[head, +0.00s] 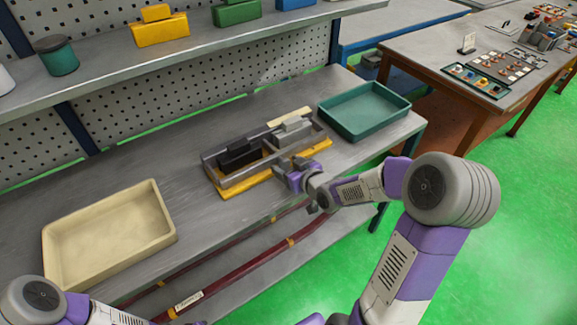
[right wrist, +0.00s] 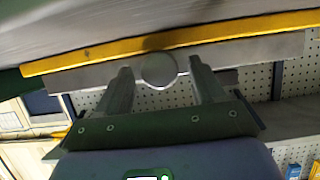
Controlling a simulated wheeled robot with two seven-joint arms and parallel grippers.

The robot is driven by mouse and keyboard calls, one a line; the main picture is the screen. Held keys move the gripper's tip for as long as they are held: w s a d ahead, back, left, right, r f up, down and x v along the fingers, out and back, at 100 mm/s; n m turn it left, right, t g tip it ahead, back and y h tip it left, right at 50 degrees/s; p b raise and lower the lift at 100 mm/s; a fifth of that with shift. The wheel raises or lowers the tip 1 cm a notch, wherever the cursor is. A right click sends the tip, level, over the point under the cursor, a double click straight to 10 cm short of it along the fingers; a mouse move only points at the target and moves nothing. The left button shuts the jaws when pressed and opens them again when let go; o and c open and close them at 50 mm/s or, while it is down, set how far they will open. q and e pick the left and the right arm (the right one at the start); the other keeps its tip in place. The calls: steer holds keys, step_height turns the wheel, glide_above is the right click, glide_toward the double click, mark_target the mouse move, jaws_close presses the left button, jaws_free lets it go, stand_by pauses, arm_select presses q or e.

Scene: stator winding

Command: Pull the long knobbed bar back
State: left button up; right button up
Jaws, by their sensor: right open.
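The winding fixture has a yellow base (head: 240,190) and stands on the grey bench, with a black block (head: 238,155) and a grey block (head: 292,132) inside its frame. The long grey bar (right wrist: 270,52) runs along the yellow edge in the right wrist view, and its round knob (right wrist: 158,70) faces the camera. My right gripper (head: 284,172) is at the fixture's front side. In the wrist view my open right fingers (right wrist: 160,72) stand on either side of the knob, with small gaps visible. In the head view my gripper hides the knob. My left gripper is out of view.
A cream tray (head: 62,232) lies at the left of the bench (head: 190,165), and a green tray (head: 330,121) at the right. A shelf (head: 110,80) with coloured blocks runs above the back. The bench between cream tray and fixture is clear.

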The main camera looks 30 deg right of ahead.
steer(key=p+v, duration=0.2)
steer(key=v, duration=0.4)
steer(key=shift+s+r, duration=0.1)
steer(key=shift+r, duration=0.05)
steer(key=shift+s+r+p, duration=0.15)
steer(key=shift+s+p, duration=0.15)
steer(key=shift+s, duration=0.35)
